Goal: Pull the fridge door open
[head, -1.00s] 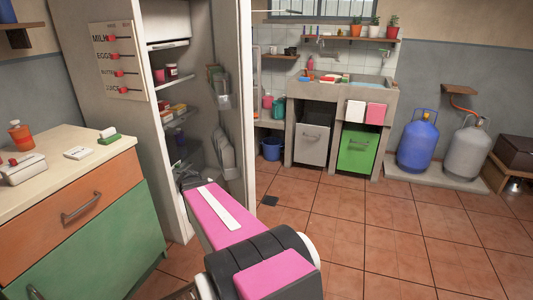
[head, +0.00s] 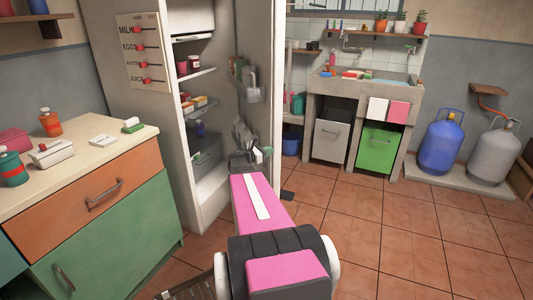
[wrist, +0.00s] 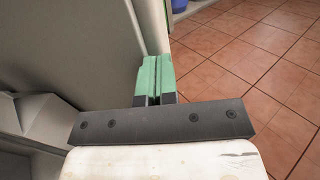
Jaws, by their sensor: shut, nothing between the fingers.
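The fridge (head: 150,140) stands open at the left-centre of the head view, its shelves of food exposed. Its door (head: 258,40) is swung out to the right, its inner face with bins toward me. My gripper (head: 264,156) is in front of the open fridge, by the door's lower inner side. In the wrist view its green fingers (wrist: 155,75) are shut together with nothing between them. A pale grey panel, apparently the door (wrist: 75,45), is close on their left. I cannot tell whether they touch it. My arm hides the lower door.
A counter with drawers (head: 100,190) stands left of the fridge, holding small items. A sink unit (head: 318,100) with grey and green bins is behind, right of the door. Gas cylinders (head: 442,145) stand at the right. The tiled floor (head: 350,225) on the right is clear.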

